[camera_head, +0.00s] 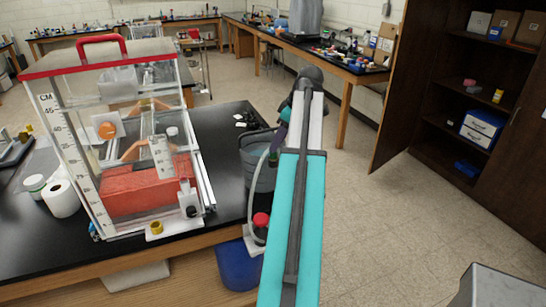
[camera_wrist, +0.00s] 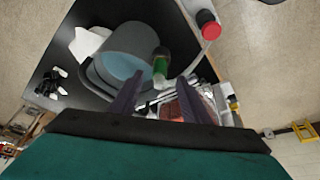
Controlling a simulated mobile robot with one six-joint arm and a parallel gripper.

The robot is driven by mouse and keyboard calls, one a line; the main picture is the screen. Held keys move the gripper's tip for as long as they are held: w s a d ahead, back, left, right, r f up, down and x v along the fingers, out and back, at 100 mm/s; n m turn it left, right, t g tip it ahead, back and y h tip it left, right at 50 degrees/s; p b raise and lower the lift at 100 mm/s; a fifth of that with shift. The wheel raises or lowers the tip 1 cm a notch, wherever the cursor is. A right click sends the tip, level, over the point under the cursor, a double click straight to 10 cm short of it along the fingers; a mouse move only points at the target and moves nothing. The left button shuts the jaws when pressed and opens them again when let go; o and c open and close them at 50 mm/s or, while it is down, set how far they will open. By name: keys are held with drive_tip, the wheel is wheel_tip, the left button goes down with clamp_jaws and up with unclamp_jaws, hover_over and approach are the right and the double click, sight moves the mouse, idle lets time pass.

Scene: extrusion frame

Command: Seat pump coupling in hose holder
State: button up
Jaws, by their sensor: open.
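A green-ended cylindrical piece, which looks like the pump coupling (camera_wrist: 160,68), shows between and beyond my fingertips in the wrist view. Its green end also shows in the head view (camera_head: 273,159), against the grey bucket and near a pale hose. My gripper (camera_wrist: 160,92) is open, with its dark purple fingers spread either side of the coupling's lower part. I see no contact. In the head view my gripper (camera_head: 279,136) is partly hidden by my arm. A small white block with a dark opening (camera_head: 190,207) at the frame's front right corner may be the hose holder; I cannot tell surely.
The grey bucket (camera_head: 258,165) stands by the black table's right edge. The clear-walled frame (camera_head: 130,140) with a red block fills the table's left.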

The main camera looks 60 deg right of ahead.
sight(273, 156)
drive_tip(key=shift+p+x, duration=1.15)
drive_tip(key=shift+x, duration=0.25)
drive_tip(key=shift+p+x, duration=0.35)
drive_tip(key=shift+x, duration=0.85)
drive_tip(key=shift+c, duration=0.3)
clamp_jaws()
